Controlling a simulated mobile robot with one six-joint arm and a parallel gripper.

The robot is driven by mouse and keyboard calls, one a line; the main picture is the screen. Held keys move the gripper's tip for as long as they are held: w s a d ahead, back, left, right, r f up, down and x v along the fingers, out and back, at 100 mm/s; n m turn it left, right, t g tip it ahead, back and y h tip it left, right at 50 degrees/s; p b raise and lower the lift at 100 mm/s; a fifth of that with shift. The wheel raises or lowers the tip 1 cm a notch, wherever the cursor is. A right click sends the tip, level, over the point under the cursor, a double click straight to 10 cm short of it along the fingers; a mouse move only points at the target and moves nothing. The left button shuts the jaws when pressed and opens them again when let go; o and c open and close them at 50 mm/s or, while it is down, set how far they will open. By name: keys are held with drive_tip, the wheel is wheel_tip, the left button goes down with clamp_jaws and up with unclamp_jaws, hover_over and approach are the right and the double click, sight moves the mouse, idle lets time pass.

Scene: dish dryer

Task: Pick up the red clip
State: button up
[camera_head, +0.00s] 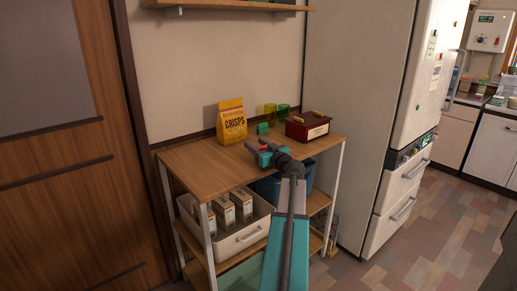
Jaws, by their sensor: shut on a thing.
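A small red thing, which I take to be the red clip (263,147), shows at the jaws of my gripper (257,152). My gripper is above the wooden top of the shelf unit (200,167), near its middle. The jaws are shut on the red clip. The clip is small in the picture and partly hidden by the gripper, so its shape and its height above the top are hard to tell.
A yellow crisps bag (232,121), a green block (262,128), yellow and green cups (270,113) and a dark red box (307,127) stand along the back. The top's front left is clear. A fridge (350,110) stands right.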

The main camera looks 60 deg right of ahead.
drive_tip(key=shift+r, duration=1.55)
drive_tip(key=shift+s+a+r, duration=0.15)
drive_tip(key=shift+s+r, duration=0.05)
drive_tip(key=shift+s, duration=0.05)
drive_tip(key=r+v, duration=0.1)
drive_tip(key=v, duration=1.4)
drive_tip(key=shift+s+r+b, duration=0.2)
drive_tip(key=shift+b, duration=0.15)
